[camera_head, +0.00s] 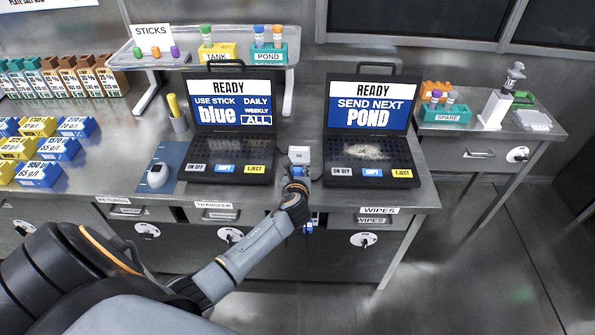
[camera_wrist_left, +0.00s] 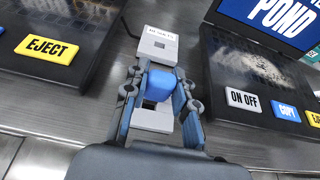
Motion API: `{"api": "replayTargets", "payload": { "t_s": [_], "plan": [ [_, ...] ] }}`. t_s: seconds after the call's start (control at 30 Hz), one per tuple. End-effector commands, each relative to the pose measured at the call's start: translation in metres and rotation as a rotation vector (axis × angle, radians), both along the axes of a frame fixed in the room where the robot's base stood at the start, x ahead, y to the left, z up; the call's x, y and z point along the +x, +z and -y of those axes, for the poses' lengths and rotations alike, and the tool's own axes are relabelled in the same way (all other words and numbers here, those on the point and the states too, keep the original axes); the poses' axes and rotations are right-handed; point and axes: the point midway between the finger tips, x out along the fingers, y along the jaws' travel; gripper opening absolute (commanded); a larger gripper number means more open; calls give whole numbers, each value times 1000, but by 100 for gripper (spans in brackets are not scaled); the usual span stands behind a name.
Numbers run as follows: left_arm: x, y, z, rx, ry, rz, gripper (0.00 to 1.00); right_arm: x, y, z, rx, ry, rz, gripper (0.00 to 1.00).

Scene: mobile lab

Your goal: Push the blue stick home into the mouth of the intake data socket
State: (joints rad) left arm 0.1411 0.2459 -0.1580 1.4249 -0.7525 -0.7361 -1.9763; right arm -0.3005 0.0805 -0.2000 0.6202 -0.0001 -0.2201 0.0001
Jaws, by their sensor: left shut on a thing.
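My left gripper (camera_head: 297,180) is over the front of the bench, between the two black laptops. In the left wrist view its fingers (camera_wrist_left: 158,82) are shut on the blue stick (camera_wrist_left: 158,86), one on each side. A pale grey socket block (camera_head: 299,154) with a small blurred label stands just beyond the gripper; it also shows in the left wrist view (camera_wrist_left: 157,46). The stick points toward this block and looks very close to it. I cannot tell whether its tip is inside the mouth. A grey block (camera_wrist_left: 152,119) shows below the stick between the fingers. My right gripper is out of view.
The left laptop (camera_head: 230,115) reads "use stick blue", the right laptop (camera_head: 369,118) "send next pond". Their keypads flank the gripper closely. A white mouse (camera_head: 158,175) lies at left. Racks of sticks (camera_head: 269,52) stand behind. The bench's front edge lies under my arm.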

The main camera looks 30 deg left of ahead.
Motion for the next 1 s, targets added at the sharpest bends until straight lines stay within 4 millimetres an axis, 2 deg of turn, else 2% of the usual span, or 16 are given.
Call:
{"api": "replayTargets", "payload": {
  "t_s": [1.0],
  "plan": [
    [0,-25,0,0,0,0,2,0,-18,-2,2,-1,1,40]
  ]
}}
